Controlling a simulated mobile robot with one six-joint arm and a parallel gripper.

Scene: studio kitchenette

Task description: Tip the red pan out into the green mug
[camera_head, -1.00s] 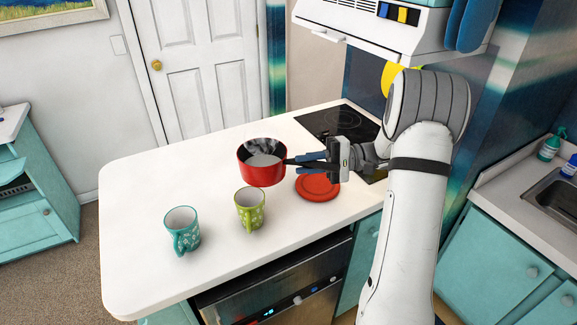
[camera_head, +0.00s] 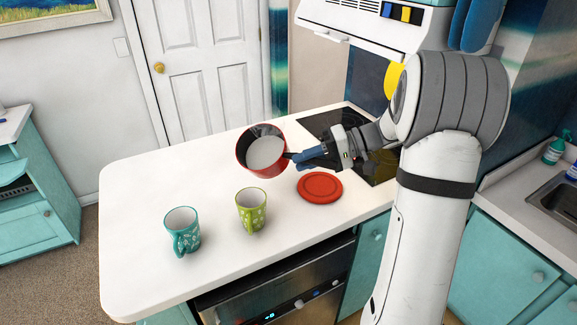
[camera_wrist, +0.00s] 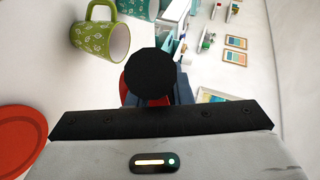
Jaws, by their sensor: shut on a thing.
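The red pan (camera_head: 243,157) is held above the counter in the head view, with whitish contents (camera_head: 265,153) inside. It is tilted, its opening turned partly toward the camera. My gripper (camera_head: 309,157) is shut on the pan's dark handle, to the right of the pan. The green mug (camera_head: 251,211) stands upright on the counter, below the pan in the picture and apart from it. The green mug also shows in the wrist view (camera_wrist: 100,40). There, only a sliver of the pan (camera_wrist: 123,88) shows behind the dark handle end (camera_wrist: 150,75).
A teal mug (camera_head: 182,231) stands left of the green mug. A red round lid (camera_head: 319,187) lies on the white counter (camera_head: 140,190) below my gripper. A dark cooktop (camera_head: 335,122) is behind, and a range hood (camera_head: 365,20) hangs above. The counter's left part is clear.

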